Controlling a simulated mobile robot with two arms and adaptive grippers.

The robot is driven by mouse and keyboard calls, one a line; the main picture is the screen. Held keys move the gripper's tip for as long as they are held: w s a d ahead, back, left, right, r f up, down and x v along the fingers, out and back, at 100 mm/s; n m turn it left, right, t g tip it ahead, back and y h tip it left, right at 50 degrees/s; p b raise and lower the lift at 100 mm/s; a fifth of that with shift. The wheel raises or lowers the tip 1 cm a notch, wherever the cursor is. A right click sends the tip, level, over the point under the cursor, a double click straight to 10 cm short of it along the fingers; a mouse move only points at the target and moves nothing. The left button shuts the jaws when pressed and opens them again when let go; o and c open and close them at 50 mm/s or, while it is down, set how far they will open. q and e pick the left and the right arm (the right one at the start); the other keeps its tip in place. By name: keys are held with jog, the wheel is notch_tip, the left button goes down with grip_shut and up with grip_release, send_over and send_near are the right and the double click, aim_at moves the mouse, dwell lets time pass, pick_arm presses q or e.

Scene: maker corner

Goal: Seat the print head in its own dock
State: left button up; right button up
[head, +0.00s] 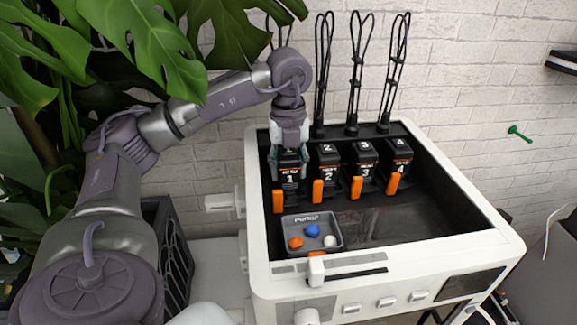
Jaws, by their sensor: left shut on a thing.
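A black print head marked 1 (290,178) is at the leftmost place in the row at the back of the white printer. An orange lever (279,201) stands at its front left. My left gripper (289,165) reaches down from above and is shut on this print head, with its fingers at the head's sides. The dock behind it is hidden, so I cannot tell if the head is fully seated. Print heads 2 (326,165), 3 (363,164) and 4 (399,160) stand to its right, each with an orange lever. My right gripper is not in view.
A grey purge tray (333,243) with orange, blue and white blobs lies at the front left inside the printer (513,243). Black cable loops (353,75) rise behind the heads. Large plant leaves (140,50) hang over my left arm. The printer's right floor is clear.

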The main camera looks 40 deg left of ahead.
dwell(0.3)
pick_arm(q)
jog(key=o, duration=1.4)
notch_tip(320, 180, up, 12)
jog(key=shift+r, duration=0.1)
